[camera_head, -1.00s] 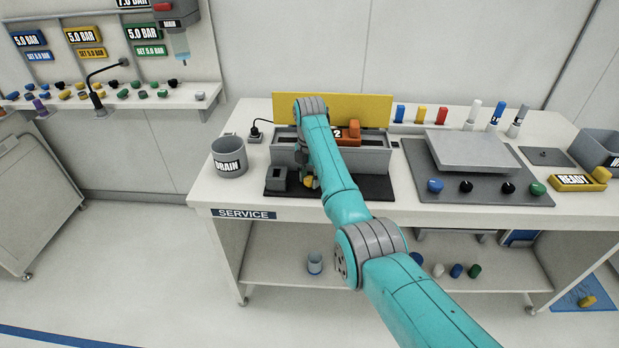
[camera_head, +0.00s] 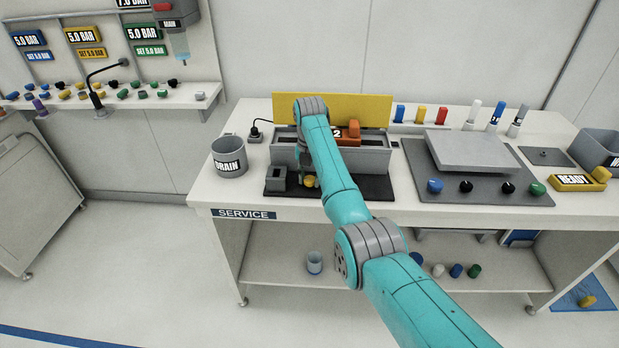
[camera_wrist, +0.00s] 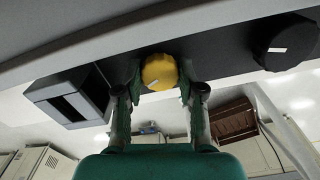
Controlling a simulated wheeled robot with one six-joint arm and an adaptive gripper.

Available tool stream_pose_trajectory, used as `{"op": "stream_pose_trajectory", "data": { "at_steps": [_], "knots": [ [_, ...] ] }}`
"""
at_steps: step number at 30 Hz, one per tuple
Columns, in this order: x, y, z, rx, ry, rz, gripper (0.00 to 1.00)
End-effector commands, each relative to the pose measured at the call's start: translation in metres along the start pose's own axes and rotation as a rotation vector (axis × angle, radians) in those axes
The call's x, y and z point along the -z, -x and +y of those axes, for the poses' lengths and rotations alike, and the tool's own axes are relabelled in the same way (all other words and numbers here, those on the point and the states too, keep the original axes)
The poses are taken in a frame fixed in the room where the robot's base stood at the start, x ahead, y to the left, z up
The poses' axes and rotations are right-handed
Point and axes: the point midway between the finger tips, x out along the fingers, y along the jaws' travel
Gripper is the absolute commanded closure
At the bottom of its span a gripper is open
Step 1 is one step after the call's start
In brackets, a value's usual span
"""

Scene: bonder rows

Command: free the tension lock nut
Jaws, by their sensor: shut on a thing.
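A round yellow knob (camera_wrist: 159,72) with a small pale mark, which I take to be the tension lock nut, sits at the front of the grey bench unit (camera_head: 365,160). It also shows small in the head view (camera_head: 310,182), beside my arm. My gripper (camera_wrist: 159,80) has one green finger on each side of the knob and is shut on it. My arm hides part of the unit and most of the gripper in the head view. Whether the knob has turned cannot be told.
A dark square-holed block (camera_wrist: 68,97) stands left of the knob. A black round knob (camera_wrist: 286,42) is to its right. On the bench are a grey DRAIN cup (camera_head: 229,157), an orange part (camera_head: 347,133) on the unit, and a grey plate (camera_head: 470,150) at right.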

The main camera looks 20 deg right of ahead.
Motion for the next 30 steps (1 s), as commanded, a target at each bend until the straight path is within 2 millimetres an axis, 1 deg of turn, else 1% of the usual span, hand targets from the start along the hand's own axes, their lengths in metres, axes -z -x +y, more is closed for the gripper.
{"op": "stream_pose_trajectory", "data": {
  "at_steps": [5, 6, 9, 17, 20, 23, 26, 30],
  "knots": [
    [-0.001, 0.0, 0.0, 0.0, -0.001, -0.002, 0.96],
    [-0.001, 0.0, 0.0, 0.0, -0.001, -0.002, 0.59],
    [0.0, 0.0, 0.0, 0.0, -0.002, -0.001, 0.36],
    [0.0, 0.0, 0.0, 0.0, -0.002, -0.001, 0.36],
    [-0.001, 0.003, 0.0, -0.001, -0.002, -0.001, 0.36],
    [-0.001, 0.012, 0.0, -0.001, -0.002, -0.002, 0.36],
    [-0.001, 0.028, 0.0, -0.002, -0.002, -0.003, 0.36],
    [-0.001, 0.057, 0.001, -0.002, -0.002, -0.004, 0.36]
  ]
}}
